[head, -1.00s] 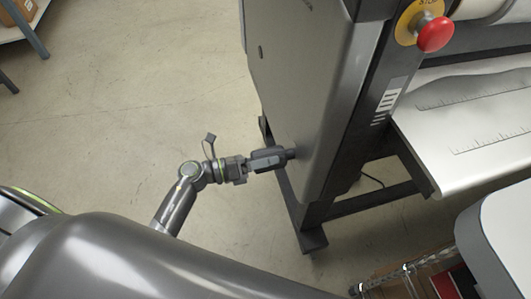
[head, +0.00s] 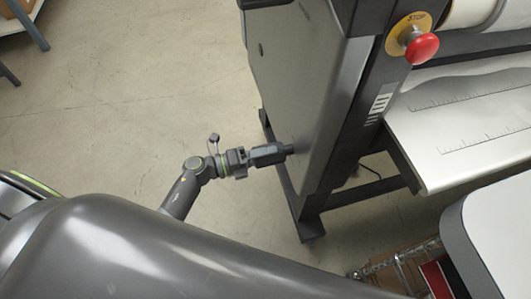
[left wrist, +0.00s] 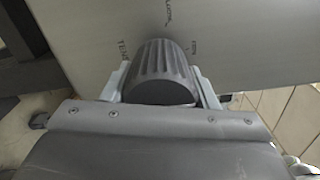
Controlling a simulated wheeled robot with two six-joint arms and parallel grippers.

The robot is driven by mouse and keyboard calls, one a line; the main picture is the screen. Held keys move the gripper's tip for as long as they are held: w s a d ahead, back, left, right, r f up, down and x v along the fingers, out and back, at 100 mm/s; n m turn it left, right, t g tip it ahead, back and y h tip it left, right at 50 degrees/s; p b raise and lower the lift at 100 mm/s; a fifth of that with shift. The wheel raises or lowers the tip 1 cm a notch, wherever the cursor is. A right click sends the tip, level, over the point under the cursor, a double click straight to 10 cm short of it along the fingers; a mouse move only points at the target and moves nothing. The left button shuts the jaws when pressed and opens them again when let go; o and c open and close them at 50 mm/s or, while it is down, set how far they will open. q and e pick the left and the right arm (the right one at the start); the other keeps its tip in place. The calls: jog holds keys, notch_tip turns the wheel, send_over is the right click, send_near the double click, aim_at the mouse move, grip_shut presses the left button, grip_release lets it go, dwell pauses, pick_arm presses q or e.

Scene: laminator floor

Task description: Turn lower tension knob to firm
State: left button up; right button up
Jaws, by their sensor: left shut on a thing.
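The lower tension knob (left wrist: 160,72) is a dark ribbed cylinder on the laminator's grey side panel (left wrist: 100,15), seen in the left wrist view. In the head view the knob is mostly hidden behind the gripper. My left gripper (head: 288,150) meets the low part of that panel in the head view. Its two pale fingers are shut on the knob, one on each side, in the left wrist view (left wrist: 160,88). Small dark lettering is printed on the panel around the knob, partly hidden by it. My right gripper is not in view.
A red stop button (head: 421,48) on a yellow disc sits high on the laminator's front post. A white feed table (head: 465,135) with ruler marks extends right. A white-topped surface (head: 500,235) stands at lower right. The floor (head: 130,100) left of the laminator is clear.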

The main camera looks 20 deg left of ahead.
pick_arm(q)
jog(key=o, duration=1)
jog(key=shift+c, duration=0.2)
jog(key=shift+a, duration=0.1)
jog(key=b+v, duration=0.3)
jog(key=v, duration=1.4)
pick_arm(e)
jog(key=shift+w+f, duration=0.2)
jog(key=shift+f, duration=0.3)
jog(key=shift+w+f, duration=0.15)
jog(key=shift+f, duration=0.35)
pick_arm(q)
jog(key=shift+s+a, duration=0.1)
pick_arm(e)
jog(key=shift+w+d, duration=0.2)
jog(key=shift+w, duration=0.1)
